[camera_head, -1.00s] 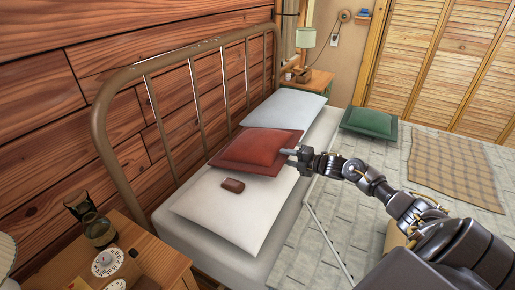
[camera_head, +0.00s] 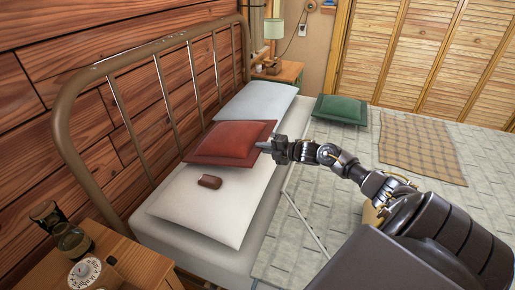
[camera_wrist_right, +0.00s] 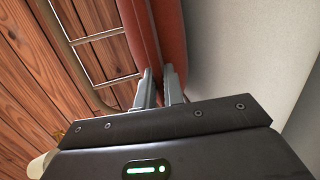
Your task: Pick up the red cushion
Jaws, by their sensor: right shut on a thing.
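The red cushion (camera_head: 232,140) lies on the bed, between and partly over a white pillow and a pale blue pillow. My right gripper (camera_head: 264,144) is at the cushion's right edge. In the right wrist view, its two fingers (camera_wrist_right: 161,88) are shut on the rim of the red cushion (camera_wrist_right: 158,35), one on each side. I cannot tell whether the cushion is clear of the pillows. My left gripper is not in view.
A brown object (camera_head: 209,181) lies on the white pillow (camera_head: 205,210). The pale blue pillow (camera_head: 257,101) is behind the cushion. A metal headboard (camera_head: 125,108) stands along the left.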

